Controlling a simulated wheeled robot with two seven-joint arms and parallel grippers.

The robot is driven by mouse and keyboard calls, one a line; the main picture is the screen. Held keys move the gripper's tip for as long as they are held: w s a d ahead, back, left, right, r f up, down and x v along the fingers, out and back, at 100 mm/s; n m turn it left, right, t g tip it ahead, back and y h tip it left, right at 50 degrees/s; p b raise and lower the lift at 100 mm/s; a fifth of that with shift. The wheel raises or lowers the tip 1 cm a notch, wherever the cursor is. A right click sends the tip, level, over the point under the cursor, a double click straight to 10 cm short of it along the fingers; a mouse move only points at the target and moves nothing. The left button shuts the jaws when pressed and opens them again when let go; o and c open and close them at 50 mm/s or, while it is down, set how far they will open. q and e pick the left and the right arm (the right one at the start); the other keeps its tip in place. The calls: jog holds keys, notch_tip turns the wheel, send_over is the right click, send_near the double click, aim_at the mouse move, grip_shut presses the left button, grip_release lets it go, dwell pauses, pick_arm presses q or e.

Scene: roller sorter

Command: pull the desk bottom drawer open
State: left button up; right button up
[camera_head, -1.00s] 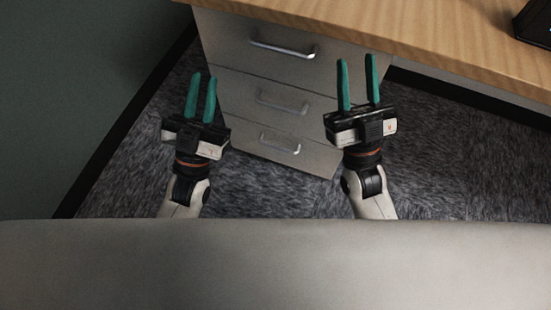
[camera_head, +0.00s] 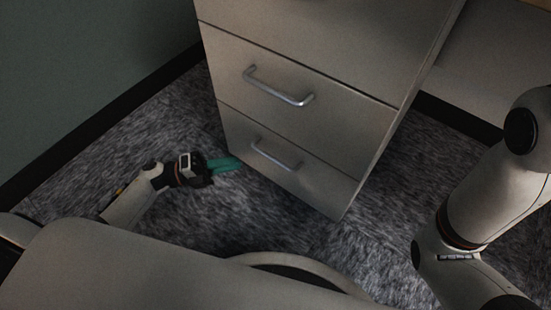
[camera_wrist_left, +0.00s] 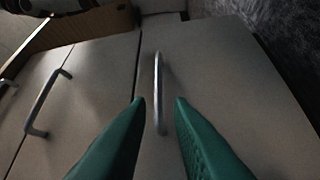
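The desk's bottom drawer (camera_head: 315,184) is the lowest pale front of the drawer unit and looks shut. Its silver bar handle (camera_head: 275,157) is clear in the head view. My left gripper (camera_head: 238,162) has teal fingers and is low over the carpet, just left of the bottom drawer front. In the left wrist view, my left gripper (camera_wrist_left: 161,101) is open and empty. The bottom drawer's handle (camera_wrist_left: 158,75) shows beyond the fingertips and between them, with no clear contact. My right gripper is out of view; only its arm shows at the right.
The middle drawer (camera_head: 335,115) is shut above, with its own handle (camera_head: 277,88). Dark carpet (camera_head: 290,222) lies clear in front of the unit. A green wall (camera_head: 80,75) with a black baseboard stands on the left.

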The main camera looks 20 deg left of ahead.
aim_at(269, 155)
pick_arm(q)
jog(key=shift+b+x, duration=1.5)
jog(key=shift+x, duration=3.75)
jog(key=shift+s+r, duration=0.1)
grip_shut()
